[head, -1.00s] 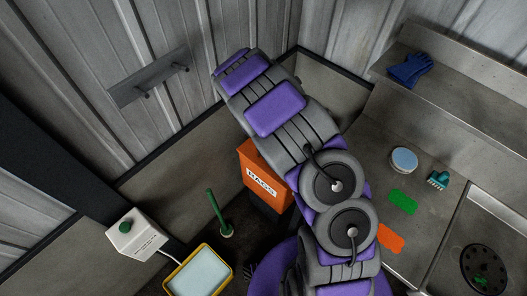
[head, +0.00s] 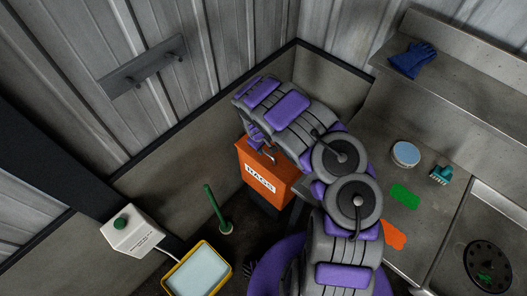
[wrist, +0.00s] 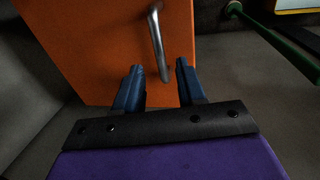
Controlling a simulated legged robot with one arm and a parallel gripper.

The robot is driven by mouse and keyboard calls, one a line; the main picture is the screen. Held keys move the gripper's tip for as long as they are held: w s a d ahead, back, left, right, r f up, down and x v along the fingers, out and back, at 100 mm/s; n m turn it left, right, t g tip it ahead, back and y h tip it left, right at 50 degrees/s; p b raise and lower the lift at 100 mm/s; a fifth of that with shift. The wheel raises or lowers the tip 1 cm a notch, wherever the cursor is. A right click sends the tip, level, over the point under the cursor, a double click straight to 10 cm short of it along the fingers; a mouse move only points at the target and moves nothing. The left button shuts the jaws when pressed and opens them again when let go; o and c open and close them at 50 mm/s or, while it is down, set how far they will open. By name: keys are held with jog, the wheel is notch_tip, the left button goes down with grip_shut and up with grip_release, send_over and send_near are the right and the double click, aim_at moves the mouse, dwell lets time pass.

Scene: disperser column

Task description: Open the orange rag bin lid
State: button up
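The orange rag bin (head: 262,180), labelled RAGS, stands on the floor in the corner beside the bench, with its lid down. In the wrist view its orange lid (wrist: 90,45) fills the upper middle, with a curved metal handle (wrist: 157,40) standing on it. My gripper (wrist: 158,70) is open, its two blue fingers pointing at the lid. The near end of the handle shows between and just beyond the fingertips; I cannot tell whether they touch it. In the head view my gripper (head: 262,143) is over the lid, partly hidden by my arm.
A green upright stick (head: 216,207) and a yellow-rimmed tray (head: 199,270) are left of the bin. A white box with a green button (head: 133,236) is further left. The bench (head: 365,160) on the right holds a round tin, a brush and coloured pads.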

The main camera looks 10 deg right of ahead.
aim_at(264, 151)
jog(key=shift+w+d+f+b, duration=0.1)
jog(key=shift+f+b, duration=0.2)
jog(key=shift+f, duration=0.55)
jog(key=shift+w+d+f+b, duration=0.1)
jog(key=shift+f+b, duration=0.2)
jog(key=shift+f, duration=0.55)
jog(key=shift+c, duration=0.4)
grip_shut()
